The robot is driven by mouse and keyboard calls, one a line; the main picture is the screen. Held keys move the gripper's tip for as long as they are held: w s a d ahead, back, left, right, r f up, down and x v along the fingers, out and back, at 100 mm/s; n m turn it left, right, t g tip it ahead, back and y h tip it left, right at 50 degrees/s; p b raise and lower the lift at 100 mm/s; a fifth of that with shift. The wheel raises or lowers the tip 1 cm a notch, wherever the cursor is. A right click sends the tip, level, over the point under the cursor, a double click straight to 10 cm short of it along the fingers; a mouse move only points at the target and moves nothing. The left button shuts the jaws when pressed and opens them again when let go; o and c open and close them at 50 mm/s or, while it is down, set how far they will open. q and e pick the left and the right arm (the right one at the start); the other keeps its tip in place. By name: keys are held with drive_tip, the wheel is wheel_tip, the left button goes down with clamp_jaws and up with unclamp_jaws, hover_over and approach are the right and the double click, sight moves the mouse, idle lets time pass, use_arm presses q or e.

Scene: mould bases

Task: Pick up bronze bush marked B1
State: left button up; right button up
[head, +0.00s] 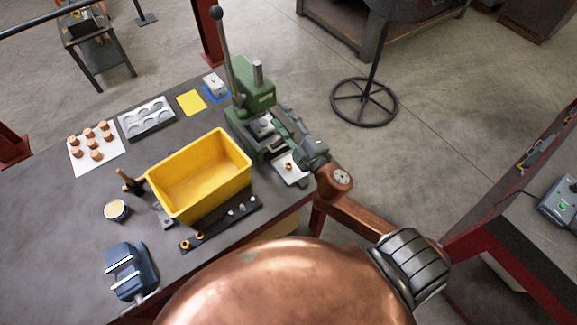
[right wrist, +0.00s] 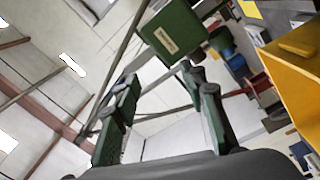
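Several copper-coloured bushes (head: 89,143) stand on a white sheet at the left of the bench in the head view. Two small gold-coloured rings (head: 192,240) sit on a black strip (head: 216,227) in front of the yellow bin. Another small orange-bronze piece (head: 289,167) lies on a pale plate beside the green press. No marking is legible, so I cannot tell which is B1. My right gripper (head: 284,122) is beside the press. In the right wrist view its two fingers (right wrist: 165,88) are apart with nothing between them. My left gripper is not in view.
A yellow bin (head: 160,184) stands mid-bench. The green press (head: 255,92) with a tall lever is close to my right gripper. A blue vice (head: 130,270), a round tin (head: 116,210) and a grey tray with round recesses (head: 146,117) also stand there.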

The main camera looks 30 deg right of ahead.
drive_tip(key=a+r+n+g+y, duration=0.3)
drive_tip(key=a+r+n+y, duration=0.1)
drive_tip(key=a+n+y, duration=0.75)
drive_tip(key=s+a+f+n+g+y, duration=0.1)
drive_tip(key=s+a+f+n+g, duration=0.25)
drive_tip(key=a+n, duration=0.35)
drive_tip(key=n+g+h, duration=0.8)
drive_tip(key=n+h, duration=0.1)
drive_tip(key=h, duration=0.3)
approach(290, 163)
drive_tip(key=shift+w+a+f+g, duration=0.2)
drive_tip(key=shift+w+f+g, duration=0.05)
drive_tip(key=shift+f, duration=0.4)
drive_tip(key=p+x, duration=0.1)
drive_tip(key=x, duration=0.6)
drive_tip(key=shift+a+r+p, duration=0.1)
drive_tip(key=shift+a+p, duration=0.15)
drive_tip(key=shift+p, duration=0.1)
drive_tip(key=shift+y, duration=0.25)
